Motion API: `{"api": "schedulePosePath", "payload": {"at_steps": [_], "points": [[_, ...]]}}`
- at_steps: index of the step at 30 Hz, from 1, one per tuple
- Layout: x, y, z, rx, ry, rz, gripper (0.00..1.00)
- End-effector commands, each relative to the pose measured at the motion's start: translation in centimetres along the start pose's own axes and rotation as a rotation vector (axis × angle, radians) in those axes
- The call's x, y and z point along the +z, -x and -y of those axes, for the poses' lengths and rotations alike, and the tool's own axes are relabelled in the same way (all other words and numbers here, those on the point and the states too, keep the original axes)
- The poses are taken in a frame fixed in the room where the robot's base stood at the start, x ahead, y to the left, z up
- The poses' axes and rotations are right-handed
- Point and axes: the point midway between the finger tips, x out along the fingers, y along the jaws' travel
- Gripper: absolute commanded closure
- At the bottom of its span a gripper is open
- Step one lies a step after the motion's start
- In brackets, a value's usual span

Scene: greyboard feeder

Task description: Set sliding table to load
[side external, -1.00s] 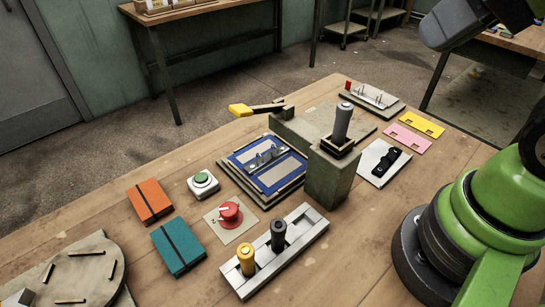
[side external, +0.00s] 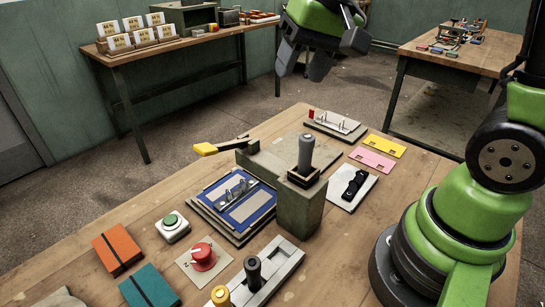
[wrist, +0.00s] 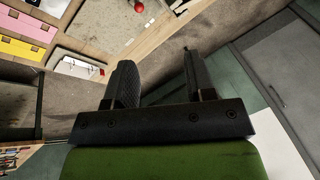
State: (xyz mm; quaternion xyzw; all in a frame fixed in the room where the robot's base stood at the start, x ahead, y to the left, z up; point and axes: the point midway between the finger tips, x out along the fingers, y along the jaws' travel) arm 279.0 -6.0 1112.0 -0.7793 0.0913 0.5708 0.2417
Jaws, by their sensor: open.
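A blue-framed plate (side external: 262,207) with grey pads and an upright metal clip sits on a grey base in the middle of the bench; it looks like the sliding table, though no label shows. A grey block (side external: 298,210) with a grey upright handle (side external: 305,151) stands at its right. A lever with a yellow grip (side external: 205,149) sticks out behind the plate. My gripper (side external: 304,66) is open and empty, high beyond the bench's far end, apart from everything. Its two spread fingers also show in the wrist view (wrist: 157,62).
A pin plate with a red tab (side external: 335,125), yellow card (side external: 384,145), pink card (side external: 371,160) and black-handled white plate (side external: 352,188) lie at the right.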

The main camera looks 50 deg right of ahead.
Motion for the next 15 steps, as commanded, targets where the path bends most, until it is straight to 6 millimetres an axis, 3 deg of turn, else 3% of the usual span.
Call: {"api": "schedulePosePath", "payload": {"at_steps": [3, 9, 15], "points": [[-2.4, -4.5, -1.1, 0.04, -0.044, 0.078, 0.5], [-4.4, -11.1, -3.2, 0.081, -0.101, 0.169, 0.5], [-4.8, -14.1, -4.4, 0.098, -0.124, 0.208, 0.5]]}}
